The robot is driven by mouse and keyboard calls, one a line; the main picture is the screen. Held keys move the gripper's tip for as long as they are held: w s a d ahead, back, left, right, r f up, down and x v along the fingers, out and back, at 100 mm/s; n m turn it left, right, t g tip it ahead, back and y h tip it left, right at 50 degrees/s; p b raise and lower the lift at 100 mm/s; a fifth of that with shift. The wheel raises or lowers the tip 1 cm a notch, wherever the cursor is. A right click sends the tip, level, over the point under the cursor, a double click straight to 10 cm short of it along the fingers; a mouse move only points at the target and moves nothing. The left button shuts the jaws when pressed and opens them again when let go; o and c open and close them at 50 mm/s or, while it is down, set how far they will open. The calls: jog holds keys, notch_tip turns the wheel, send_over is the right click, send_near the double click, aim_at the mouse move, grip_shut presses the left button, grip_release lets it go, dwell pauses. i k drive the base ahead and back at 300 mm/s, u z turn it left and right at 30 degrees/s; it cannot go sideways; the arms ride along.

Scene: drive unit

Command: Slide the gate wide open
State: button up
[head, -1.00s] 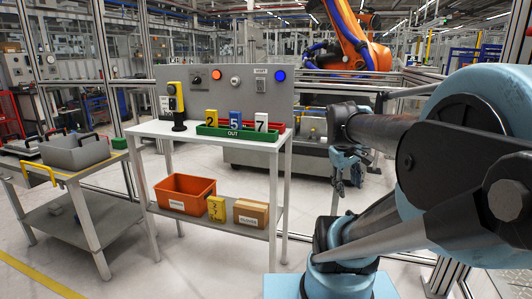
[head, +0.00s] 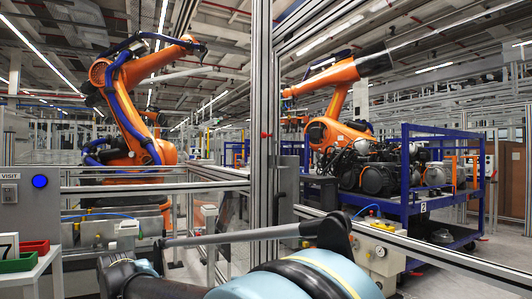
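A low aluminium railed section (head: 155,188) spans the space between the control panel at the left and a tall post (head: 264,120) in the middle. It may be the gate, but I cannot tell. I cannot make out a handle for certain. A small red piece (head: 266,135) sits on the tall post. My arm crosses the bottom of the head view in front of the fence. My gripper is not visible in this view, so whether it touches anything does not show.
An orange robot arm (head: 130,110) stands behind the rails. A second orange robot (head: 340,110) is at the right, near a blue rack (head: 408,165) with engine parts. The control panel's blue button (head: 40,181) and a white table (head: 38,270) are at the far left.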

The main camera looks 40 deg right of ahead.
aim_at(287, 207)
jog(key=z, duration=1.65)
